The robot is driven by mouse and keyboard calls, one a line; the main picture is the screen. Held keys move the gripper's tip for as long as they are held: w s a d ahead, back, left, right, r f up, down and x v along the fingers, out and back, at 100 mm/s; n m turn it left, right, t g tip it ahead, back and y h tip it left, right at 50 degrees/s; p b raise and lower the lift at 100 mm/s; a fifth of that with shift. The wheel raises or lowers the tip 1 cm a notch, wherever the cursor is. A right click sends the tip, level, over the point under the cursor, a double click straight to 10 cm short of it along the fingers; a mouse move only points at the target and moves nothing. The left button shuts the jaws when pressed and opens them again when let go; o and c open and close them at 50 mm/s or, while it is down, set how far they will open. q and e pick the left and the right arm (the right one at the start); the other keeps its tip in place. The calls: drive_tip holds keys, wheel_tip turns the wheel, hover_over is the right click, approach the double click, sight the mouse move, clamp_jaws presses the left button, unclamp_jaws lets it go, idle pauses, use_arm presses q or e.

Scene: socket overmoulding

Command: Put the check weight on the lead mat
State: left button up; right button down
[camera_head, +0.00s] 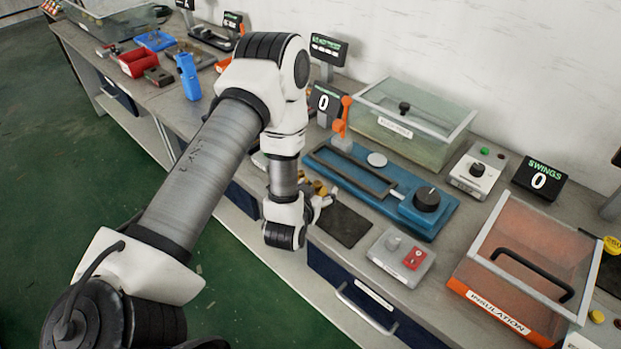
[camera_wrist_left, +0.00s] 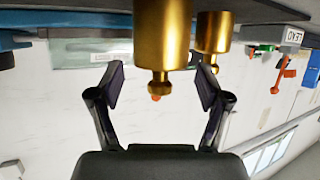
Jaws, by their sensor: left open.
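Two brass knobbed weights show in the left wrist view, whose picture is upside down. The larger-looking weight (camera_wrist_left: 163,45) has its knob between my spread fingertips, with a gap on each side. The other weight (camera_wrist_left: 213,35) stands behind it to the right; I cannot tell which one is the check weight. In the head view the brass (camera_head: 319,187) is partly hidden by my left gripper (camera_head: 326,200). My left gripper is open and also shows in the wrist view (camera_wrist_left: 160,88). A dark flat mat (camera_head: 343,226), likely the lead mat, lies bare just right of the gripper.
A blue fixture (camera_head: 400,205) with a black knob stands behind the mat. A grey switch box (camera_head: 401,257) with a red button is to its right. A clear-lidded insulation bin (camera_head: 530,260) is farther right. The bench's front edge runs close below the mat.

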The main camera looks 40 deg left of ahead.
use_arm(q)
drive_tip(key=b+v, duration=0.1)
drive_tip(key=v, duration=0.5)
drive_tip(key=shift+s+d, duration=0.15)
drive_tip(key=shift+s, duration=0.25)
drive_tip(key=s+d+f+m+g+h+p, duration=0.1)
drive_tip(key=s+d+f+g, duration=0.2)
drive_tip(key=s, duration=0.4)
drive_tip(key=s+d+f+m+g+h+p, duration=0.1)
drive_tip(key=s+d+f+g, duration=0.2)
drive_tip(key=s+f+g, duration=0.2)
drive_tip(key=s+d+f+m+g+h+p, duration=0.1)
drive_tip(key=s+d+f+g+h+p, duration=0.1)
drive_tip(key=s+f+g, duration=0.3)
drive_tip(key=s+d, duration=0.1)
drive_tip(key=s, duration=0.3)
drive_tip(key=shift+s+d+f, duration=0.15)
drive_tip(key=shift+s+d, duration=0.2)
drive_tip(key=shift+s, duration=0.05)
